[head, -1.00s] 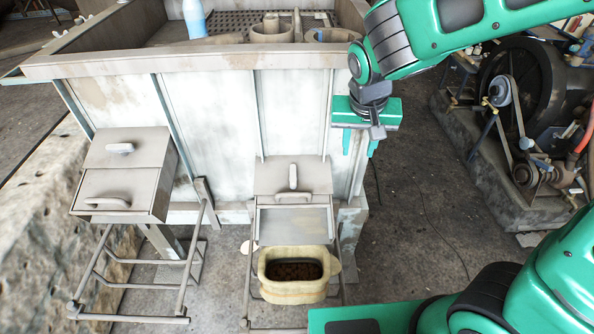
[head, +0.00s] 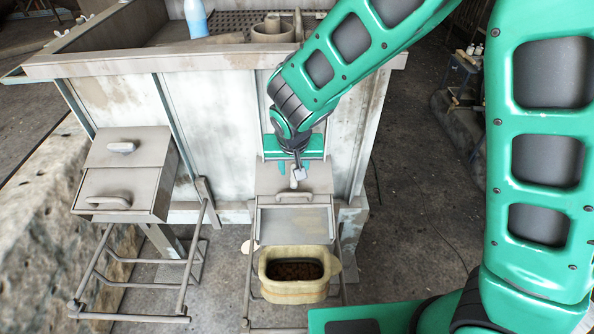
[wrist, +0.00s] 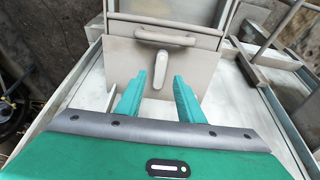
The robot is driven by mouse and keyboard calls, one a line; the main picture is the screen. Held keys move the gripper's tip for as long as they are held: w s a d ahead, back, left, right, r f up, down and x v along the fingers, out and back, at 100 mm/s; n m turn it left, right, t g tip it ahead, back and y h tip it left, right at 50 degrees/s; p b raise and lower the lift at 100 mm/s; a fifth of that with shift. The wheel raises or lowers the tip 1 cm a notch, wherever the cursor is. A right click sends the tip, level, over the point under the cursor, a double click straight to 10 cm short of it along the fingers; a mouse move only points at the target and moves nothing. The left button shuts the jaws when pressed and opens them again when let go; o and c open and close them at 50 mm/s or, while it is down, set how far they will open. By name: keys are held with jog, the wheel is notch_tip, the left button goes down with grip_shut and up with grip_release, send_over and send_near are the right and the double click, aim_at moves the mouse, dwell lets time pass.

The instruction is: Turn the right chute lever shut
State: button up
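The right chute (head: 318,180) is on the front of the pale metal bin. Its grey lever (wrist: 160,72) stands upright in the head view one second ago; there it is now largely covered by my wrist and gripper. In the wrist view the lever is a bar on the chute's face, beside the curved handle (wrist: 165,38). My gripper (wrist: 159,78) is open, its two teal fingers apart. In that view the lever's free end shows between the fingertips; I see no contact, and the depth gap is unclear.
A yellowish tub (head: 292,290) with dark contents stands below the right chute. The left chute (head: 125,170) has its own lever (head: 121,147) and handle. A blue and white bottle (head: 195,18) stands at the bin's top.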

jog(key=shift+x, duration=1.55)
